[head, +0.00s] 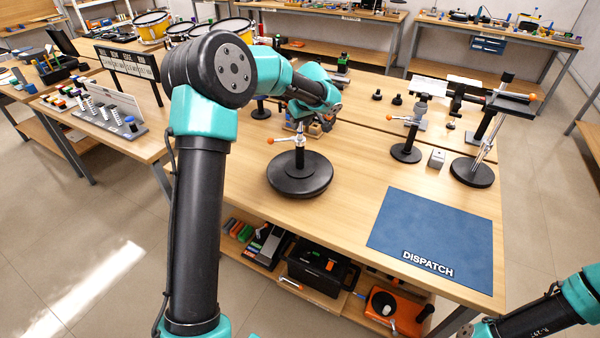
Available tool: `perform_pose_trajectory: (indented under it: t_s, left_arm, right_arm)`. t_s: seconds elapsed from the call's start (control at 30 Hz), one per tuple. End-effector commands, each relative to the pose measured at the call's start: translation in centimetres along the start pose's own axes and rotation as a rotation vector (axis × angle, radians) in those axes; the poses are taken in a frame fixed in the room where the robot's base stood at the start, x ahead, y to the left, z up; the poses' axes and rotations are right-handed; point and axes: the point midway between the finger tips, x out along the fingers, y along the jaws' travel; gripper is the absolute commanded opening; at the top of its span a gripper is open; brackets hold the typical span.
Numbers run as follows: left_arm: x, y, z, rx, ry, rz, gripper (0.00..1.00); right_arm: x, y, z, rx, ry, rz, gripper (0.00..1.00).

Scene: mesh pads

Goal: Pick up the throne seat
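A round black disc (300,176), which looks like the throne seat, lies flat on the wooden workbench. A short metal post with an orange-tipped screw stands up from its middle. My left arm reaches in from the left over the bench. Its gripper (318,122) is low over the bench, behind the disc and slightly to its right, apart from it. The gripper is small and partly hidden by my wrist, so its fingers cannot be made out. My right arm shows only at the bottom right corner; its gripper is out of view.
A blue DISPATCH mat (430,235) lies bare at the bench's front right. Stands with round black bases (405,153) (472,173) and a small grey block (436,158) are behind it. The wood between disc and mat is clear. A shelf below holds bins.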

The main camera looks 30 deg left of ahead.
Motion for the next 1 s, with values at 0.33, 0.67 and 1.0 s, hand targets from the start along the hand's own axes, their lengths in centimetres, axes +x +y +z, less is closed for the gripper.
perform_pose_trajectory:
  t_s: [0.33, 0.67, 1.0]
  left_arm:
    - [-0.01, 0.00, 0.00, 0.000, 0.000, 0.000, 0.03]
    - [-0.01, 0.00, 0.00, 0.000, 0.000, 0.000, 0.00]
    - [-0.20, 0.03, -0.14, -0.001, 0.003, 0.003, 0.00]
  right_arm:
    - [0.00, 0.00, 0.00, 0.000, 0.000, 0.000, 0.65]
    - [0.00, 0.00, 0.00, 0.000, 0.000, 0.000, 0.65]
    - [0.00, 0.00, 0.00, 0.000, 0.000, 0.000, 0.65]
